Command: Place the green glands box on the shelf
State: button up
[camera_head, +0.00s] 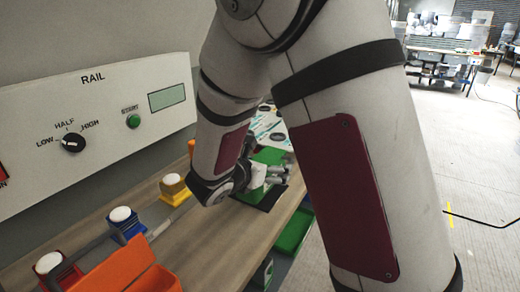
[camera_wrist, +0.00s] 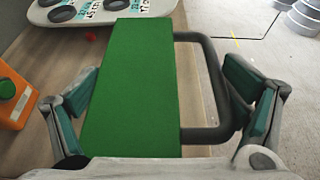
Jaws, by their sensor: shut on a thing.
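The green glands box (camera_wrist: 130,85) is a long green block in the wrist view, with a dark looped handle (camera_wrist: 212,90) along its right side. In the head view part of the green box (camera_head: 270,156) shows beyond my gripper (camera_head: 268,178); my arm hides the rest. No shelf can be made out clearly.
The RAIL control panel (camera_head: 100,125) stands behind the bench. Red (camera_head: 50,268), blue (camera_head: 125,225) and yellow (camera_head: 174,188) blocks with white tops and an orange bin (camera_head: 130,268) are at left. Green bins (camera_head: 294,232) sit below the bench edge. Open floor (camera_head: 475,190) lies right.

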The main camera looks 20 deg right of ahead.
jog(key=shift+w+a+f, duration=0.4)
jog(key=shift+w+f, duration=0.4)
jog(key=shift+w, duration=1.75)
jog(key=shift+w+a+f, duration=0.35)
jog(key=shift+w+f, duration=0.5)
jog(key=shift+w, duration=1.7)
jog(key=shift+w+a+f, duration=0.4)
jog(key=shift+w+f, duration=0.4)
jog(key=shift+w, duration=1.75)
jog(key=shift+f, duration=0.1)
jog(key=o, duration=1.5)
jog(key=shift+f, duration=0.15)
jog(key=shift+o, duration=0.5)
